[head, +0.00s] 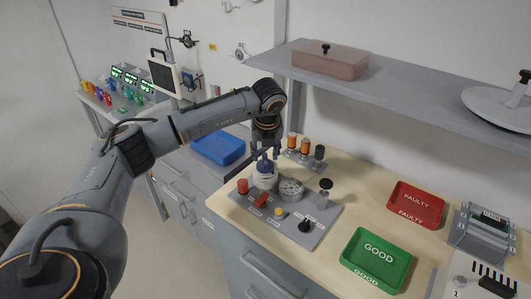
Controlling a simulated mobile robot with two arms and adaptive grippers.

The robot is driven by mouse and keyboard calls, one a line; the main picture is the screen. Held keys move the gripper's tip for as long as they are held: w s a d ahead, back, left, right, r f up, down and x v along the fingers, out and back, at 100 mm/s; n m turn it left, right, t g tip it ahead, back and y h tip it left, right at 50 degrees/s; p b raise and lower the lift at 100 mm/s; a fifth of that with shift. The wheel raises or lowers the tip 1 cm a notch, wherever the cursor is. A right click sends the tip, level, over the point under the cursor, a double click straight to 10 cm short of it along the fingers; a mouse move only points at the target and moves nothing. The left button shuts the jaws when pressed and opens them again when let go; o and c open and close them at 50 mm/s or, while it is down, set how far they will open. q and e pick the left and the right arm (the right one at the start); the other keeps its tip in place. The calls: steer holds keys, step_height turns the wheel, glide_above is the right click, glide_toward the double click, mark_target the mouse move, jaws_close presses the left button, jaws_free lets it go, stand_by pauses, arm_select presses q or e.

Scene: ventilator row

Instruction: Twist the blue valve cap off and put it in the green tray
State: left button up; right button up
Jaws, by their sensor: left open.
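The blue valve cap (264,166) sits on top of a white cylinder (265,182) on the grey valve panel. My left gripper (265,154) points down from above, open, with its fingertips close to the cap. I cannot tell whether the fingers touch it. The green tray (376,260), labelled GOOD, lies on the bench to the right of the panel and looks empty. My right gripper is not in view.
The grey panel (290,238) also carries a gauge (291,188), red parts and black knobs. Orange and black cylinders (305,145) stand behind it. A red FAULTY tray (415,205) lies behind the green one. A shelf (400,85) overhangs the bench.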

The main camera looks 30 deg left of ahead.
arm_select(q)
steer(key=shift+x, duration=0.85)
steer(key=shift+w+f, duration=0.1)
steer(key=shift+f, duration=0.15)
jaws_close()
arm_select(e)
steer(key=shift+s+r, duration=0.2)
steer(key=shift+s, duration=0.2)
arm_select(q)
steer(key=n, duration=0.3)
steer(key=shift+d+n+g+y, duration=0.1)
steer(key=shift+n+g+y, duration=0.2)
steer(key=shift+n+g, duration=0.1)
steer(key=shift+n, duration=0.4)
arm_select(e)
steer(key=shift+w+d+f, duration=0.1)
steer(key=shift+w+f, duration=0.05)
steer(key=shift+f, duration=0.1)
